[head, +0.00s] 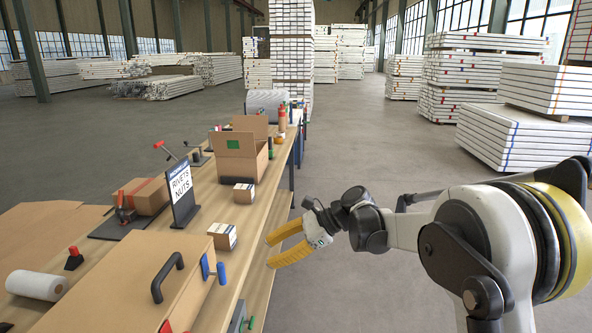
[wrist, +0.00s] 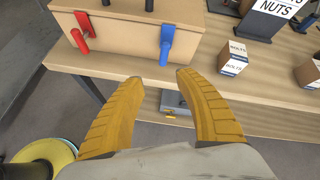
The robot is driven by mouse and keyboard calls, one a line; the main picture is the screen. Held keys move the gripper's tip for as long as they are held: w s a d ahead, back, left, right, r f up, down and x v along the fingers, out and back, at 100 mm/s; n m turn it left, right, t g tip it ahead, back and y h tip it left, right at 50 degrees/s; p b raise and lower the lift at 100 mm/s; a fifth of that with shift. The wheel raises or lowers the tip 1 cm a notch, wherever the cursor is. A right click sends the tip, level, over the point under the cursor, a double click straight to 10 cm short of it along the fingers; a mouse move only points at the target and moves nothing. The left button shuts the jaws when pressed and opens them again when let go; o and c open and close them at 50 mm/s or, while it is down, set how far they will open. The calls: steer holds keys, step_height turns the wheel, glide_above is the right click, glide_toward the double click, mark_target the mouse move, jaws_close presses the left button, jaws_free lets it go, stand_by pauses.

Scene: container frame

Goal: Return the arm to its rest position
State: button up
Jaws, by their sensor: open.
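My arm reaches in from the right in the head view, with my gripper (head: 270,252) beside the long wooden workbench's right edge. Its two yellow fingers are spread apart with nothing between them. In the wrist view my gripper (wrist: 157,78) also shows open and empty. Beyond the fingertips there is a brown case (wrist: 122,30) with a red latch (wrist: 80,40) and a blue latch (wrist: 166,42). The case (head: 120,285) stands at the near end of the bench in the head view. The fingers are apart from it.
The workbench (head: 262,200) holds small boxes (head: 222,236), a "RIVETS NUTS" sign (head: 182,193), an open carton (head: 240,158) and a white roll (head: 37,285). A lower shelf (wrist: 250,118) lies under the top. Stacked white beams stand far back. The floor (head: 365,140) right of the bench is clear.

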steer(key=s+d+r+n+t+h, duration=0.2)
steer(key=s+d+r+n+h, duration=0.1)
steer(key=s+d, duration=0.35)
steer(key=s+d+r+n+t+h, duration=0.2)
steer(key=s+d+n, duration=0.1)
steer(key=s+d, duration=0.35)
steer(key=s+d+f+n+t+h, duration=0.2)
steer(key=s+d+f+n+h, duration=0.2)
steer(key=s+d, duration=0.9)
steer(key=s+n+h, duration=0.2)
steer(key=s+n, duration=0.1)
steer(key=n, duration=0.1)
steer(key=shift+s+n+t, duration=0.15)
steer(key=shift+n+t, duration=0.15)
steer(key=shift+t, duration=0.1)
